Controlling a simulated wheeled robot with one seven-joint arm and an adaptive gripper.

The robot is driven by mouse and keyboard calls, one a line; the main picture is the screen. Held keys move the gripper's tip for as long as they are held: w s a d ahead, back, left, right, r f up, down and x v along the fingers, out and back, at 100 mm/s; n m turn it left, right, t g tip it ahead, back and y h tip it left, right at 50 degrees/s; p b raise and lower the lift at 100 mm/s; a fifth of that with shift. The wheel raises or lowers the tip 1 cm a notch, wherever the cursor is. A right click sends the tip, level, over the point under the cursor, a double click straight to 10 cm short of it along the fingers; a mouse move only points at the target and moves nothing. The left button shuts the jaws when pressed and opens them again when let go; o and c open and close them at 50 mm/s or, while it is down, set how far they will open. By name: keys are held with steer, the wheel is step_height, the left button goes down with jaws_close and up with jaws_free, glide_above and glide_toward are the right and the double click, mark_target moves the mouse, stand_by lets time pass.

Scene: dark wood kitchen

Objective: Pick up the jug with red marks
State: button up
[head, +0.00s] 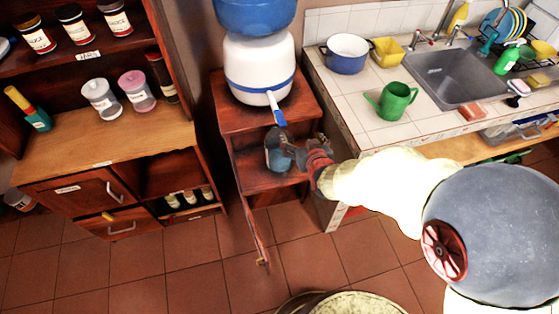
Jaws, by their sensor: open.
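A bluish, see-through jug (275,153) stands upright in the open compartment of the small wooden cabinet, below the water dispenser. Its right side is partly hidden by my gripper. I cannot make out red marks on it at this size. My gripper (291,157) is open and reaches in from the right, with its fingers right at the jug's right side. I cannot tell whether they touch it or how far they go around it.
The small cabinet (227,117) carries a white and blue water dispenser (258,68), its tap above the jug. A tiled counter (345,108) with a green watering can (393,101) stands at the right.

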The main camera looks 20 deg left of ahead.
mark_target(281, 157)
steer(key=o, duration=0.4)
steer(key=shift+n+t+y, duration=0.3)
steer(key=shift+n+y, duration=0.1)
steer(key=shift+y, duration=0.3)
steer(key=a+f, duration=0.1)
steer(key=f, duration=0.1)
steer(key=s+a+f, duration=0.1)
steer(key=a+f, duration=0.1)
steer(key=s+a+f, duration=0.1)
steer(key=f, duration=0.1)
steer(key=shift+a+f+b, duration=0.3)
steer(key=shift+f+b, duration=0.1)
steer(key=shift+o, duration=0.5)
steer(key=shift+w+a+f, duration=0.1)
steer(key=shift+a+f, duration=0.15)
steer(key=b+x, duration=0.2)
steer(key=x, duration=0.5)
steer(key=shift+w+b, duration=0.2)
steer(key=shift+b, duration=0.15)
